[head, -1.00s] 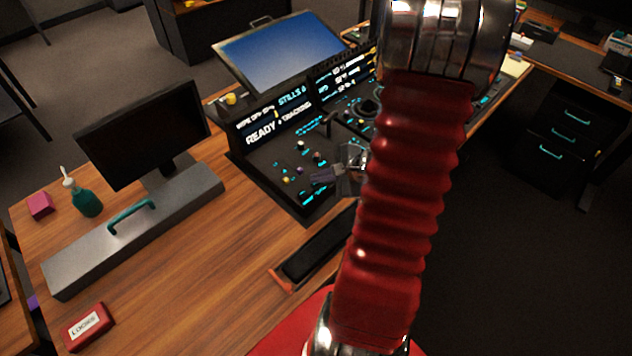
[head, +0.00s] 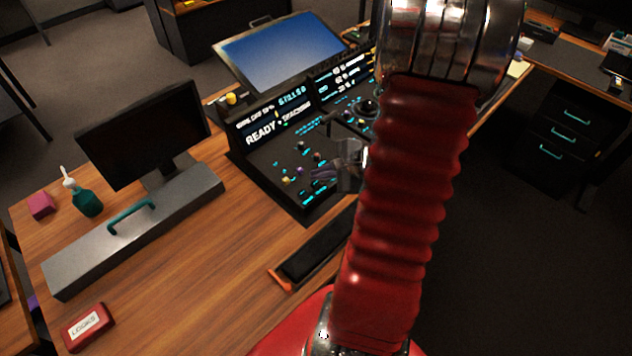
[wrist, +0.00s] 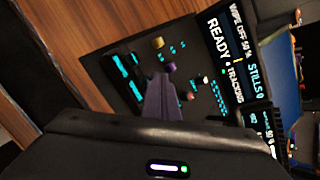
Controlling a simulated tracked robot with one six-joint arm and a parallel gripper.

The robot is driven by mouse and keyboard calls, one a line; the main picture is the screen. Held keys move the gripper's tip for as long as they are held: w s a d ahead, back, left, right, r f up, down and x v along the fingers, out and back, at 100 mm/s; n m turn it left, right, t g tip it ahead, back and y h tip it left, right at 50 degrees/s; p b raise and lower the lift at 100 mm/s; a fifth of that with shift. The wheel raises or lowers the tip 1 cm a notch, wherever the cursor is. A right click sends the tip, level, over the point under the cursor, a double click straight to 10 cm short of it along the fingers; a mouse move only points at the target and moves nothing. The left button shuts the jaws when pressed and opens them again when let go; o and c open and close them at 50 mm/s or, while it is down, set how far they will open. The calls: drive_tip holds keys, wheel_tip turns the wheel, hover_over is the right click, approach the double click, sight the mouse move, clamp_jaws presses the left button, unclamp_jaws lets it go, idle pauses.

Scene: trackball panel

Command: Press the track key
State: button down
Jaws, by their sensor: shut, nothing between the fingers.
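The dark control panel (head: 270,168) stands on the wooden desk, with small coloured knobs and cyan-lit keys on its sloping face. Its display (head: 278,133) reads "READY" and "TRACKING". I cannot read any key label well enough to single out the track key. My gripper (head: 318,177) is shut and empty, over the front part of the panel. In the wrist view my gripper's purple-grey fingers (wrist: 160,100) point at the panel face beside the knobs. Cyan-lit keys (wrist: 128,75) lie left of the fingers. Whether the tips touch the panel I cannot tell.
A blue screen (head: 280,50) rises behind the panel. A monitor (head: 143,130) and a grey box with a teal handle (head: 135,228) stand at left. A black wrist rest (head: 318,250) lies in front of the panel.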

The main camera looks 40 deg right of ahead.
idle(0.3)
wheel_tip(320, 180, up, 5)
idle(0.7)
idle(0.8)
drive_tip(key=s+a+r+n+g+y, duration=0.1)
drive_tip(key=s+a+r+n+g, duration=0.15)
drive_tip(key=a+n, duration=0.3)
drive_tip(key=s+a+r+n+g, duration=0.1)
drive_tip(key=s+a+n+g, duration=0.25)
drive_tip(key=a+n, duration=0.2)
drive_tip(key=s+a+r+n+t+h, duration=0.2)
drive_tip(key=s+a+r+n+h, duration=0.1)
drive_tip(key=a+r+n, duration=1)
drive_tip(key=a+r, duration=0.1)
drive_tip(key=a, duration=0.2)
drive_tip(key=shift+a+r+t, duration=0.25)
drive_tip(key=shift+r+t, duration=0.05)
drive_tip(key=shift+r, duration=0.1)
